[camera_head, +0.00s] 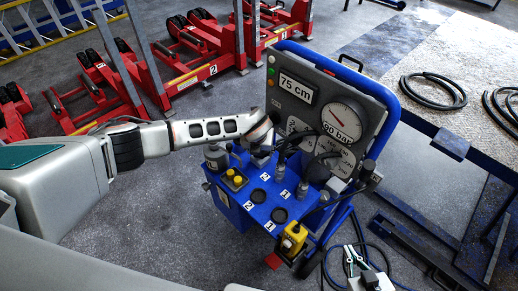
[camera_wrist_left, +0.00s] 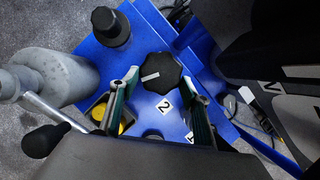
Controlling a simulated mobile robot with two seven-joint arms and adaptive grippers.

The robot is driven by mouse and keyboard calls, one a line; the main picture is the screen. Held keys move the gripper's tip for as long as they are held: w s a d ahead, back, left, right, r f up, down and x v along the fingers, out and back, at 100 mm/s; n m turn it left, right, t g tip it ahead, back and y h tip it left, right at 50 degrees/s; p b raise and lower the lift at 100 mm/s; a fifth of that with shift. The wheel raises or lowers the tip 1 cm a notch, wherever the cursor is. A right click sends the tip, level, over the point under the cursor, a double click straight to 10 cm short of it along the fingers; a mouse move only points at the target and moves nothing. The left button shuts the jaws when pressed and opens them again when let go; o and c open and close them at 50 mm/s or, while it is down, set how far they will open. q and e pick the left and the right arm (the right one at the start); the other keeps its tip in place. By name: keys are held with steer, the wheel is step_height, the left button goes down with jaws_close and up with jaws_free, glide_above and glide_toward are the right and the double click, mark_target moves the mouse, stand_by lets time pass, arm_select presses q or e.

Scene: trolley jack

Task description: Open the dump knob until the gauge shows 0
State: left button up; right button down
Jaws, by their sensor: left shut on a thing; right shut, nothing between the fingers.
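In the left wrist view a black lobed knob (camera_wrist_left: 151,76) with a white line sits on the blue trolley top beside a label 2. The fingers of my left gripper (camera_wrist_left: 160,78) are on either side of it, shut on it. In the head view my left arm reaches the trolley's back left, with its fingertips hidden. The round white gauge (camera_head: 343,119) on the upright panel has a red needle and reads "90 bar". A display (camera_head: 296,88) beside it reads "75 cm". My right gripper (camera_head: 352,258) is shut and empty at the lower right, near the trolley.
The blue trolley (camera_head: 262,214) carries yellow-buttoned and yellow-bodied controls, black round parts and hoses. A grey cylinder (camera_wrist_left: 62,76) and a black-tipped lever (camera_wrist_left: 45,140) are close left of my left gripper. Red lifting columns stand behind; blue rails lie right.

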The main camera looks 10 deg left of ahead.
arm_select(q)
steer(key=shift+s+f+n, duration=0.2)
steer(key=shift+n, duration=0.2)
steer(key=o, duration=1.1)
steer(key=shift+w+r, duration=0.1)
steer(key=shift+d+r, duration=0.1)
steer(key=shift+r, duration=0.5)
steer(key=v, duration=1.1)
steer(key=shift+d+f, duration=0.1)
